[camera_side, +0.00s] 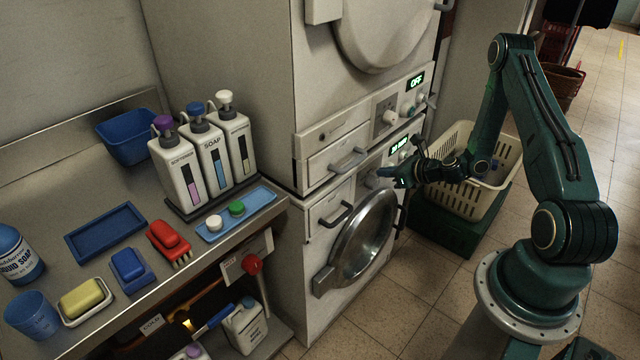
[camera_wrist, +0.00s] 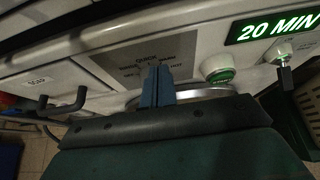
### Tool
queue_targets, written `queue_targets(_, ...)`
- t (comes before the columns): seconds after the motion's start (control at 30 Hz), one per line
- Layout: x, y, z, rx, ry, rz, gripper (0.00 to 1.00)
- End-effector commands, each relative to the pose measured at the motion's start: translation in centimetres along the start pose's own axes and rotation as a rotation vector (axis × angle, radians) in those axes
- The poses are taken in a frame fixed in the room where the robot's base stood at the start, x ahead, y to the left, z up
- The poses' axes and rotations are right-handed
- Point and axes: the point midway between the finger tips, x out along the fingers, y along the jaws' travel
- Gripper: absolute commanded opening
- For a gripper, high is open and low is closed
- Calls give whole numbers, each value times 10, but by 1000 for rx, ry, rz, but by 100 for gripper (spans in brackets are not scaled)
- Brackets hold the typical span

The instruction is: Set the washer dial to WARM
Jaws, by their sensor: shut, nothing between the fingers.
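The washer is the lower machine (camera_side: 335,225), with a round steel door and a lit display (camera_side: 399,144). In the wrist view the display (camera_wrist: 270,27) reads 20 MIN. My gripper (camera_side: 386,173) is in front of the washer's control panel. In the wrist view the blue fingers (camera_wrist: 156,84) are together, with nothing between them. They lie in front of a grey label plate (camera_wrist: 125,55) with small print, only partly legible. The dial is not clear behind the fingers, and its setting cannot be read. I cannot tell whether the fingertips touch the panel.
A green-and-white button (camera_wrist: 218,68) and a small knob (camera_wrist: 281,52) sit right of the fingers. The upper machine's display (camera_side: 415,81) reads OFF. A cream basket (camera_side: 445,195) stands right of the washer. The counter at left holds soap dispensers (camera_side: 216,150) and trays.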

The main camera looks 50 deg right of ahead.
Motion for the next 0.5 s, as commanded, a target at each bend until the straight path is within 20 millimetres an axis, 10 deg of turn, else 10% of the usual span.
queue_targets(0.5,-22,0,-12,5,1,0,0)
